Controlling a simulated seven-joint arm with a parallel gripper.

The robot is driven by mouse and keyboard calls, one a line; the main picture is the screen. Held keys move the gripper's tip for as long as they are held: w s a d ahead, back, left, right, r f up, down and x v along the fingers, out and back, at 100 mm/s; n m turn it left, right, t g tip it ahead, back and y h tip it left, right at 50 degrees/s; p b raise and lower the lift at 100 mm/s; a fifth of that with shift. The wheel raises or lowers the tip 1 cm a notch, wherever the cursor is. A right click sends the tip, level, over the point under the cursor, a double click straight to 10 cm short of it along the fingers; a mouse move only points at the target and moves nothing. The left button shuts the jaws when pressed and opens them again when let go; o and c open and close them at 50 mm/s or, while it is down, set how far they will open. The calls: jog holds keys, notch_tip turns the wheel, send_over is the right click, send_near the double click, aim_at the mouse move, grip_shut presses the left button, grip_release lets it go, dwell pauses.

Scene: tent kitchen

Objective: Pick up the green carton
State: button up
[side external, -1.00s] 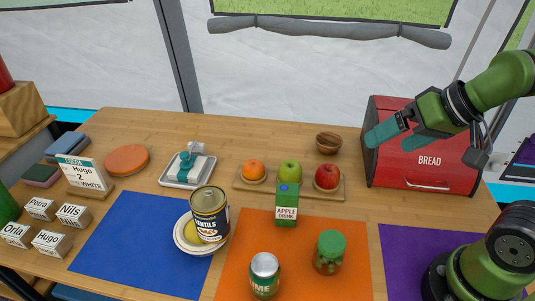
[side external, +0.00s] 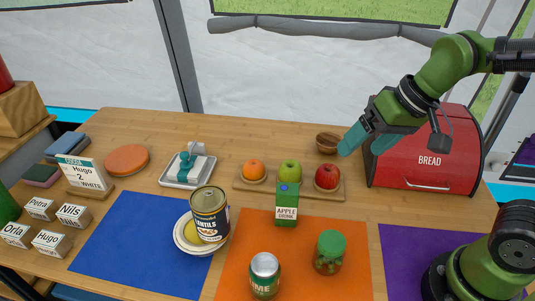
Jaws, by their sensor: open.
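The green carton (side external: 287,205), labelled as apple drink, stands upright on the wooden table at the back edge of the orange mat (side external: 250,225). It is just in front of the fruit board, with a green apple behind it. My gripper (side external: 361,142) is open and empty, with teal fingers pointing down and left. It is raised above the table, up and right of the carton, in front of the bread box and near the small wooden bowl. Nothing covers the carton's front.
A wooden board holds an orange (side external: 253,170), a green apple (side external: 290,171) and a red apple (side external: 327,177), close behind the carton. A jar (side external: 329,252), a green can (side external: 264,274) and a lentils can (side external: 209,214) stand nearby. The red bread box (side external: 425,160) is at right.

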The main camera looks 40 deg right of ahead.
aim_at(287, 200)
jog(key=w+a+f+m+g+h, duration=0.25)
jog(key=w+a+m+g, duration=0.25)
jog(key=w+a, duration=0.45)
jog(key=f, duration=1)
jog(key=w+f, duration=0.1)
jog(key=f, duration=0.5)
jog(key=shift+d+f, duration=0.1)
jog(key=shift+d, duration=0.1)
jog(key=shift+c, duration=0.5)
jog(key=c, duration=1.1)
